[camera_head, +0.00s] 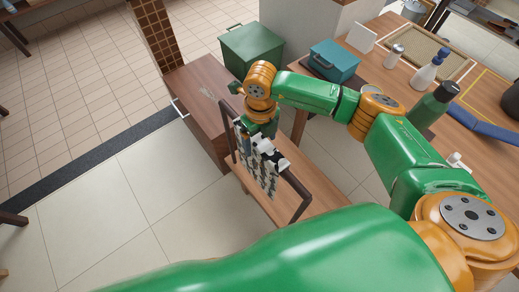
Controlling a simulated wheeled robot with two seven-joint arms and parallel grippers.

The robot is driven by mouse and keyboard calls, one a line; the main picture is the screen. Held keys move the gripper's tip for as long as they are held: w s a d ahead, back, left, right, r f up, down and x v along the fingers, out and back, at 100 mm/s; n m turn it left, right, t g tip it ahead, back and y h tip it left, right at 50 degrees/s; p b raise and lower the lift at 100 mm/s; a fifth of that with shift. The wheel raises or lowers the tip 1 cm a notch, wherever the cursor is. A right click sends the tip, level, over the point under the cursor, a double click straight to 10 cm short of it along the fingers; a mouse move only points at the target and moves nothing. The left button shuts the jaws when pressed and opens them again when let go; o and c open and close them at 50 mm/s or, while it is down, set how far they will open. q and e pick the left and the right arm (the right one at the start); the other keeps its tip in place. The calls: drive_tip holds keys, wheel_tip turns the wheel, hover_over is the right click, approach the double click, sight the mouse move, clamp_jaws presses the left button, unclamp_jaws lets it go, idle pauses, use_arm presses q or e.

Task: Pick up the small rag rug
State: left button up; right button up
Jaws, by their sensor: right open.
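A mottled black, grey and white piece, which looks like the small rag rug (268,178), is upright in a low wooden stand (312,188) with dark upright end frames. My right gripper (262,146) is above and against the rug's far upper part, pointing down. Its jaws are open, but the fingertips blend into the rug's pattern, so I cannot tell whether they touch or straddle it. My left gripper is out of view.
A brown wooden cabinet (196,90) stands just behind the stand. A green bin (252,50) is beyond it. On the right, a wooden table (397,82) holds a teal box (334,60), bottles and a framed tray. Pale tiled floor (110,200) is clear at left.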

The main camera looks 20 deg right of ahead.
drive_tip(key=shift+w+f, duration=0.1)
drive_tip(key=shift+f, duration=0.35)
drive_tip(key=shift+w+f, duration=0.2)
drive_tip(key=shift+w, duration=0.05)
drive_tip(key=shift+s+r, duration=0.1)
drive_tip(key=shift+s, duration=0.05)
drive_tip(key=c, duration=1)
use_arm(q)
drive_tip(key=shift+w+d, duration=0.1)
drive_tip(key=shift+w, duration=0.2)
use_arm(e)
clamp_jaws()
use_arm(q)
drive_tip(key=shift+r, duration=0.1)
use_arm(e)
wheel_tip(320, 180, up, 28)
